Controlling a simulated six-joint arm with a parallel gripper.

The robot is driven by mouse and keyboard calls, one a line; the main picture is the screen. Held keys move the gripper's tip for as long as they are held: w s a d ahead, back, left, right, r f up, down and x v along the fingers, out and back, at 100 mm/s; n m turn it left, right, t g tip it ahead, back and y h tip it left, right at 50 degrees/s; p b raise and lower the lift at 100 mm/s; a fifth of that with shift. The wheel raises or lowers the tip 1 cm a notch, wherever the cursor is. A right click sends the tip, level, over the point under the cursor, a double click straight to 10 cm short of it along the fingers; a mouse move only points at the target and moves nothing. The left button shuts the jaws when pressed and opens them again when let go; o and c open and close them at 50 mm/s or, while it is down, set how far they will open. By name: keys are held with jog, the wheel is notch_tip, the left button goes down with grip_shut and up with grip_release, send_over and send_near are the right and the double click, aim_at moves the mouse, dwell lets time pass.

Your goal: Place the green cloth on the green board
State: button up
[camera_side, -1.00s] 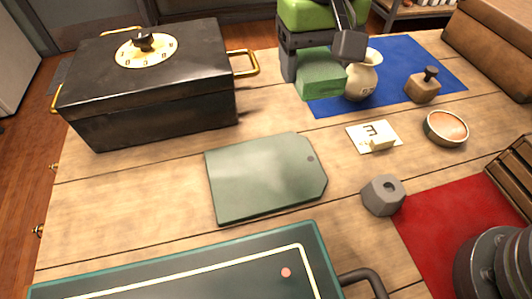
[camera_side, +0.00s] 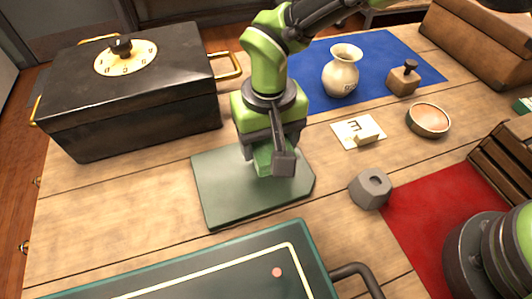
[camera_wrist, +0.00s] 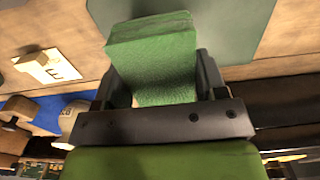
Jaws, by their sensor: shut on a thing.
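The green cloth (camera_side: 263,158) is a folded block held between the fingers of my gripper (camera_side: 268,162). In the wrist view the cloth (camera_wrist: 153,60) sits between both fingers of my gripper (camera_wrist: 155,85). The grey-green board (camera_side: 225,195) lies flat on the table, with one narrowed end to the right. My gripper and the cloth are over the upper middle of the board. The arm hides part of the board, and I cannot tell whether the cloth touches it. The board (camera_wrist: 240,30) also fills the top right of the wrist view.
A black chest (camera_side: 140,95) with brass handles stands at the left. A teal tray (camera_side: 300,240) lies in front. A vase (camera_side: 341,75) and a stamp (camera_side: 403,80) stand on a blue mat (camera_side: 305,62). A card (camera_side: 352,128), a bowl (camera_side: 429,119) and a grey hexagonal block (camera_side: 370,190) are at the right.

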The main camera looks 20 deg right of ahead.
aim_at(268, 156)
jog(key=shift+f, duration=2)
jog(key=shift+f, duration=0.15)
jog(key=o, duration=0.9)
jog(key=shift+o, duration=0.2)
